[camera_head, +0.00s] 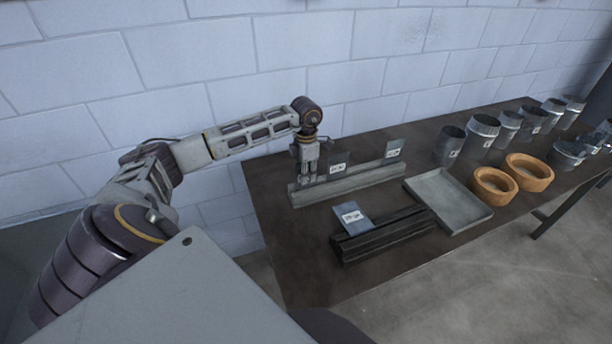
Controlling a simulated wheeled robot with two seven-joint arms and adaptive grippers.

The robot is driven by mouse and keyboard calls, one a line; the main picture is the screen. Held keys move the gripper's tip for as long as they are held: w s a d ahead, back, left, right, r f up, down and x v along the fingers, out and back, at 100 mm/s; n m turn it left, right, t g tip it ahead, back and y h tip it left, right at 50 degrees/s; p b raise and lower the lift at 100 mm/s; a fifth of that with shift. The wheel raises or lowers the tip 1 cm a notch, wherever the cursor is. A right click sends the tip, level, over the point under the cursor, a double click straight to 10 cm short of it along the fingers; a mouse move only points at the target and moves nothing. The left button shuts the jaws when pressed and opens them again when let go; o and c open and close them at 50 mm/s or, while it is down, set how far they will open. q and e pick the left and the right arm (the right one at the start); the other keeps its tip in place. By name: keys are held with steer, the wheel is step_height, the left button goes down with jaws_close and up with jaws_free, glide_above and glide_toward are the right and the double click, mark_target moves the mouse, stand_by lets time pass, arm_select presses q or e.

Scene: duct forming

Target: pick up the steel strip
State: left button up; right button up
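Several thin grey metal pieces with white labels could be the steel strip. One labelled piece (337,169) stands upright in a long light-grey rack (365,180), just right of my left gripper. Another (394,149) stands near the rack's right end. A third (351,216) lies tilted on dark grooved bars (385,236) in front. My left gripper (306,180) points down at the rack's left end, close beside the first labelled piece. The fingers are small, and I cannot tell whether they grip anything. My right gripper is not in view.
The dark table (300,262) stands against a white block wall. A shallow grey tray (447,200) lies right of the bars. Two tan rings (528,172) and several metal cylinders (482,135) stand farther right. The table's front left is bare.

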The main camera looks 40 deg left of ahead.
arm_select(q)
steer(key=shift+f, duration=0.15)
steer(key=shift+c, duration=0.4)
jaws_close()
